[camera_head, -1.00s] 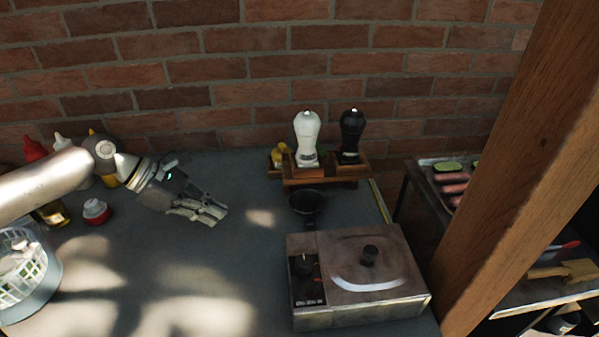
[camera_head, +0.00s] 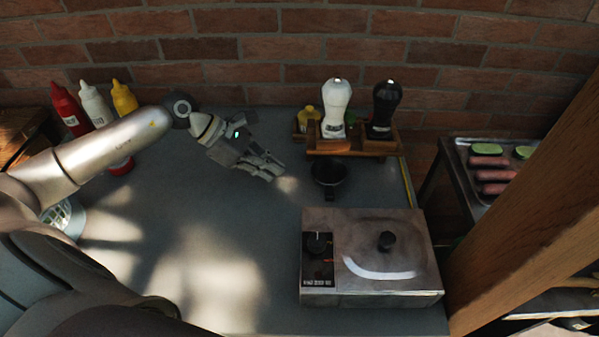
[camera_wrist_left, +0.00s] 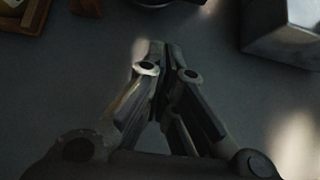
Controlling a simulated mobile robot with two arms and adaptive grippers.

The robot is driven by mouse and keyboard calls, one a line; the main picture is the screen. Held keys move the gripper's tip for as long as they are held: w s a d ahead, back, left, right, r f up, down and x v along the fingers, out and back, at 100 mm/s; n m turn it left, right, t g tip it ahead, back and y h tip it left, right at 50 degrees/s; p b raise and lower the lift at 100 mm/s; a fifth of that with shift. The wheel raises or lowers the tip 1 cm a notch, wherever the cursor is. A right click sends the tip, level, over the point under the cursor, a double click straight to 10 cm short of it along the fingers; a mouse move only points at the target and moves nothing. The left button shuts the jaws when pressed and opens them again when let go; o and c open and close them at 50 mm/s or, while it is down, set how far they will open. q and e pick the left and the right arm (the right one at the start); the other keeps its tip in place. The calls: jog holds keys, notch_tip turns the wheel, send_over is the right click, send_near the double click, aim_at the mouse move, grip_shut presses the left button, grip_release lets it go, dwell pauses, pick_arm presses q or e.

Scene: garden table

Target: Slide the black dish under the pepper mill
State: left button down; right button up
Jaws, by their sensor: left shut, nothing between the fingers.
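The black dish (camera_head: 329,174) stands on the grey table, just in front of the wooden rack (camera_head: 360,151). Its dark edge shows at the top of the left wrist view (camera_wrist_left: 152,3). A black mill (camera_head: 384,107) and a white mill (camera_head: 336,107) stand upright on the rack, behind the dish; the black one is to its right. My left gripper (camera_head: 278,172) is shut and empty over the table, to the left of the dish and apart from it. Its closed fingers show in the left wrist view (camera_wrist_left: 162,52). My right gripper is not seen.
A metal cooker (camera_head: 371,258) with a lid stands in front of the dish. Red (camera_head: 69,107), white (camera_head: 95,103) and yellow (camera_head: 124,97) bottles stand at the back left. The brick wall closes the back. The middle of the table is clear.

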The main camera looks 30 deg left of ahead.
aim_at(329, 181)
pick_arm(q)
jog(key=d, duration=0.1)
jog(key=w+d+f+p, duration=0.1)
jog(key=d, duration=0.1)
jog(key=w+d+f+p, duration=0.1)
jog(key=shift+w+d+f, duration=0.2)
jog(key=shift+d, duration=0.2)
jog(key=shift+w+d+f+p, duration=0.1)
jog(key=shift+w+d+p, duration=0.15)
jog(key=shift+d+p, duration=0.3)
jog(key=shift+d, duration=0.1)
